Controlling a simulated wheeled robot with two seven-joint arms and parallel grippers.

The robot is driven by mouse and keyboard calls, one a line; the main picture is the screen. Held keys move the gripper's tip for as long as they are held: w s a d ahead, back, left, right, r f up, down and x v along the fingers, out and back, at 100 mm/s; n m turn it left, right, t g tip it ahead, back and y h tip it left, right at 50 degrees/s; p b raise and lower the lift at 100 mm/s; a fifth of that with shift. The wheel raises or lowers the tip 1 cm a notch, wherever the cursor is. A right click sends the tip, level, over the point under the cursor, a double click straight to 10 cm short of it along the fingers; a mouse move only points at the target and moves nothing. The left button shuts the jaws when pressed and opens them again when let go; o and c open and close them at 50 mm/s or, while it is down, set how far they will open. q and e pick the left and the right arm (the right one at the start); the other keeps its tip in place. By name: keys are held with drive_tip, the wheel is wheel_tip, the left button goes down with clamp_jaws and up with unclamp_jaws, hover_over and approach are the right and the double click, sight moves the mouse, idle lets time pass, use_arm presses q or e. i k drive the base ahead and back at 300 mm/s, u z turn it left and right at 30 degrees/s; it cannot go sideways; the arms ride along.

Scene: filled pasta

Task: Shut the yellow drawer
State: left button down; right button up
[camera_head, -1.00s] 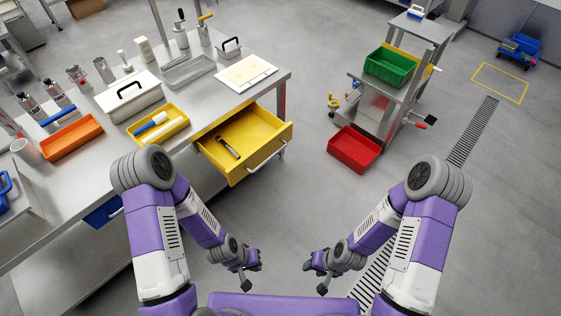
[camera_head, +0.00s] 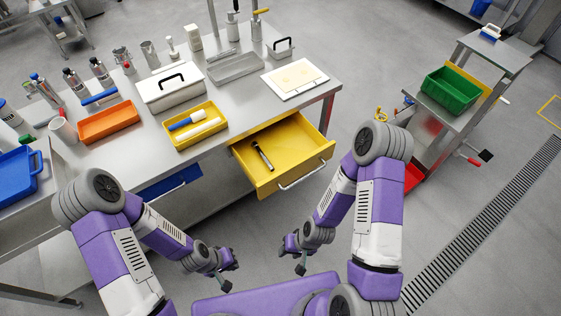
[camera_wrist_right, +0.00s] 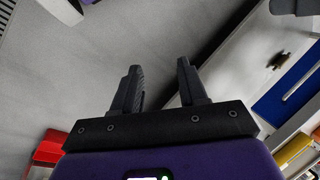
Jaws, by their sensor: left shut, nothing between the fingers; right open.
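The yellow drawer (camera_head: 312,162) is pulled out from under the right end of the steel table in the head view. A dark-headed tool with a light handle (camera_head: 262,154) lies inside it. A metal handle (camera_head: 302,176) runs along its front. My left gripper (camera_head: 229,279) is shut and empty, over the floor in front of the table, below and left of the drawer. My right gripper (camera_head: 297,262) is below the drawer front in the picture, apart from it. In the right wrist view its two fingers (camera_wrist_right: 160,88) are open with nothing between them.
The steel table (camera_head: 230,100) carries a yellow tray (camera_head: 197,144), an orange tray (camera_head: 108,135), a white toolbox (camera_head: 167,102) and a white board (camera_head: 293,88). A blue drawer (camera_head: 172,184) is closed. A cart with a green bin (camera_head: 450,103) stands right. Floor between is clear.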

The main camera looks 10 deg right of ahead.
sight(293, 146)
drive_tip(key=z, duration=0.3)
drive_tip(key=i, duration=0.45)
drive_tip(key=z, duration=0.9)
drive_tip(key=k, duration=0.3)
drive_tip(key=u, duration=0.9)
drive_tip(key=i, duration=0.2)
drive_tip(key=z, duration=0.25)
